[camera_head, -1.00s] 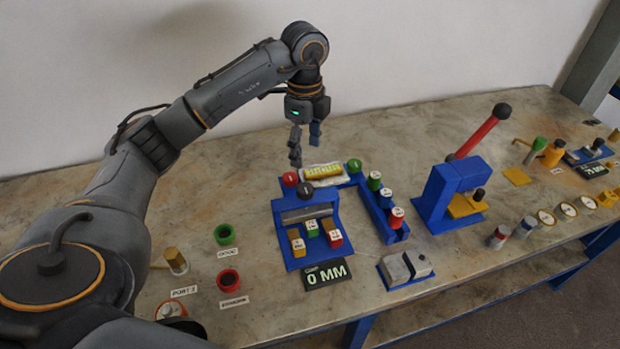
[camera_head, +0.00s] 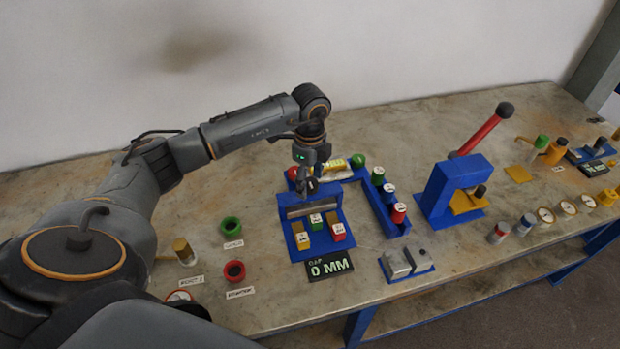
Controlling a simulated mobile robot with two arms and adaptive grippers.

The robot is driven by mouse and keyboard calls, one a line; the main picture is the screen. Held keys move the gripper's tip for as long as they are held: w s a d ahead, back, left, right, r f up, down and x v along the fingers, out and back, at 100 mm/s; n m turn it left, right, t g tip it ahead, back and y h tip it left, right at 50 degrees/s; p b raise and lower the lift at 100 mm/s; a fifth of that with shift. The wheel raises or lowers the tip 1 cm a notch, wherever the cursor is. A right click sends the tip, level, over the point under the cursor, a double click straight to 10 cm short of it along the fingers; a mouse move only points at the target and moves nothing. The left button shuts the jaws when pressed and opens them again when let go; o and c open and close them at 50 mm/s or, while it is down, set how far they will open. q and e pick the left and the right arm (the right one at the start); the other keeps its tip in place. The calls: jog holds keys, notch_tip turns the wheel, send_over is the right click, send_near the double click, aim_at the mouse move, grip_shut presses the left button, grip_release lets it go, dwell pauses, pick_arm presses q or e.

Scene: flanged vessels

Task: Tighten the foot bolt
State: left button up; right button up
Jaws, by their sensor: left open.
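My left gripper (camera_head: 311,181) is open and points down over the back of a blue fixture (camera_head: 322,240). Its fingers are at or just above a dark round knob on the fixture; I cannot tell whether they touch it. A red knob (camera_head: 292,173) is just left of the fingers and a green knob (camera_head: 357,160) is to the right. The fixture has a grey bar (camera_head: 313,205) and small labelled blocks in front of it. A display (camera_head: 329,266) before it reads 0 MM. I cannot tell which part is the foot bolt. My right gripper is not in view.
A yellow piece on a white cloth (camera_head: 334,172) lies behind the gripper. A blue rack (camera_head: 385,215) with coloured caps stands right of the fixture. Beyond it is a blue press (camera_head: 452,190) with a red lever.

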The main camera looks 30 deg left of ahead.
pick_arm(q)
jog(key=c, duration=1.2)
